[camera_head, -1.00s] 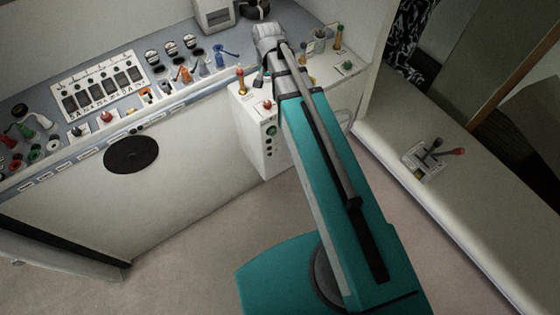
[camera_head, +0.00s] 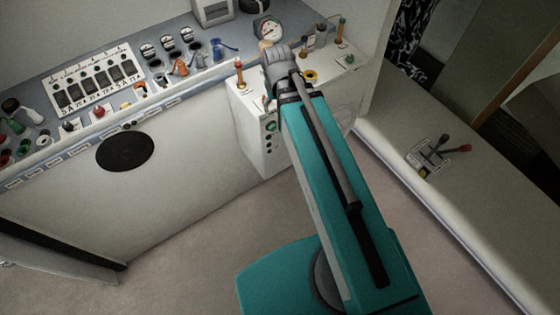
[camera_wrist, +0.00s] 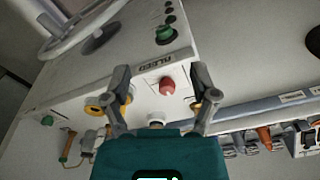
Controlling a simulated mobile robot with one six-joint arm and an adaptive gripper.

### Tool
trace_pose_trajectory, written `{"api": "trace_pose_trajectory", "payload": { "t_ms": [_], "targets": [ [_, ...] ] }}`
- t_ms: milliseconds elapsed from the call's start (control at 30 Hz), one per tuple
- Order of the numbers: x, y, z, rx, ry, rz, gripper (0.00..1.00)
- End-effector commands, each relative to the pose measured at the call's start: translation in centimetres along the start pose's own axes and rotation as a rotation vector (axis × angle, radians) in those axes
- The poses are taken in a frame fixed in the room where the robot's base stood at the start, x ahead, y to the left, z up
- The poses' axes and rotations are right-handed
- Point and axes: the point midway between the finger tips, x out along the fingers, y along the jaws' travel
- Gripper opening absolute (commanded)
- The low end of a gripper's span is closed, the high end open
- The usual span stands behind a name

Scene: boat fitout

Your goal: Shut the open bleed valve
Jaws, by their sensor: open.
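A white box unit (camera_head: 250,135) stands at the end of the console. In the wrist view its face (camera_wrist: 125,60) carries a label reading BLEED (camera_wrist: 155,64). A round red knob (camera_wrist: 167,86) sits on the box's top close to that label. My gripper (camera_wrist: 160,71) is open and empty, with one finger on each side of the red knob in the picture. I see no contact, and the height gap is unclear.
A yellow ring (camera_head: 310,75), a tall brass valve with a red cap (camera_head: 240,75) and a gauge (camera_head: 267,29) are near my wrist. A green knob (camera_wrist: 165,35) is on the box face. Several switches and levers fill the console (camera_head: 40,82). The floor (camera_head: 190,225) is clear.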

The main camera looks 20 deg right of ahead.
Motion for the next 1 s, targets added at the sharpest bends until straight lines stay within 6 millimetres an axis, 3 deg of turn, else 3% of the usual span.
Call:
{"api": "trace_pose_trajectory", "payload": {
  "t_ms": [1000],
  "targets": [
    [8.7, 0.3, 2.0, -0.055, -0.013, 0.001, 0.76]
  ]
}}
